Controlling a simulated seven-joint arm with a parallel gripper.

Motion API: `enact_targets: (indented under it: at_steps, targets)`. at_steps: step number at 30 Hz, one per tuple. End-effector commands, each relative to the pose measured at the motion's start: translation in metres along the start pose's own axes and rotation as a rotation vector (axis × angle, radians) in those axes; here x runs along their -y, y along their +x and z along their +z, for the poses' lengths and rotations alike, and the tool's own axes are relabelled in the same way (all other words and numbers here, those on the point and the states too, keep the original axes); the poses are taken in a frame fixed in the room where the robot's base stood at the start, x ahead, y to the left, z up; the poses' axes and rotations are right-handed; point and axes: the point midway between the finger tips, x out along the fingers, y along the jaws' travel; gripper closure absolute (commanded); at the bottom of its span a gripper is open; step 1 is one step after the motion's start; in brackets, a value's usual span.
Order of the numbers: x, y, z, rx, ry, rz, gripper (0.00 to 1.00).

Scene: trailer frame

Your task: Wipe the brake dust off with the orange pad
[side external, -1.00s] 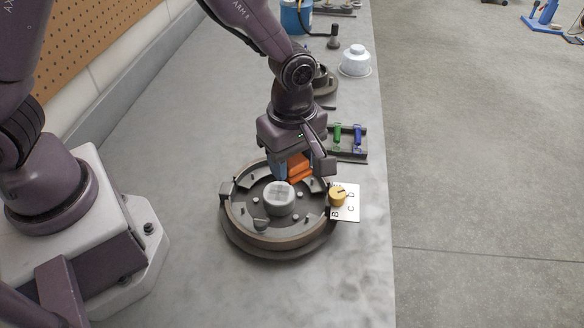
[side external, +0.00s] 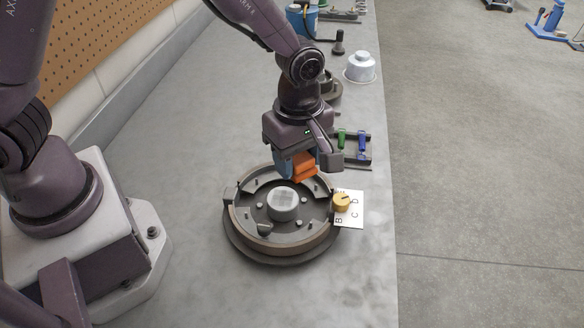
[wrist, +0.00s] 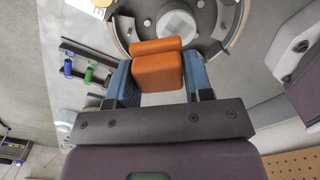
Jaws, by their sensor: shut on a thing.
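My gripper (side external: 298,166) is shut on the orange pad (side external: 303,163), above the far rim of the brake assembly. In the wrist view the orange pad (wrist: 158,72) sits between the two blue fingers of my gripper (wrist: 160,80). The round brake assembly (side external: 272,240) lies flat on the bench, with curved shoes around a pale grey hub (side external: 283,203). The hub (wrist: 177,24) also shows beyond the pad in the wrist view. The pad looks apart from the assembly. Part of the far rim is hidden behind my gripper. I cannot make out the dust clearly.
A yellow knob (side external: 341,202) on a lettered white plate (side external: 352,218) stands at the assembly's right edge. A rack with green and blue tools (side external: 352,147) and a white lidded pot (side external: 360,66) stand farther back. The near bench (side external: 340,290) is clear.

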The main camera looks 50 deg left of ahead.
Motion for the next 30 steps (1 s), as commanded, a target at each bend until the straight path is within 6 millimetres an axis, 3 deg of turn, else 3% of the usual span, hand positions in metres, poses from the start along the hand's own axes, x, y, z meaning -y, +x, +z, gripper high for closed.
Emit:
enact_targets:
  at_steps: [20, 27, 30]
  targets:
    - [0.0, 0.053, 0.0, 0.0, -0.001, -0.002, 0.75]
    - [0.001, 0.081, -0.001, -0.001, -0.001, -0.005, 0.75]
    - [0.007, 0.075, -0.007, 0.001, -0.003, 0.0, 0.79]
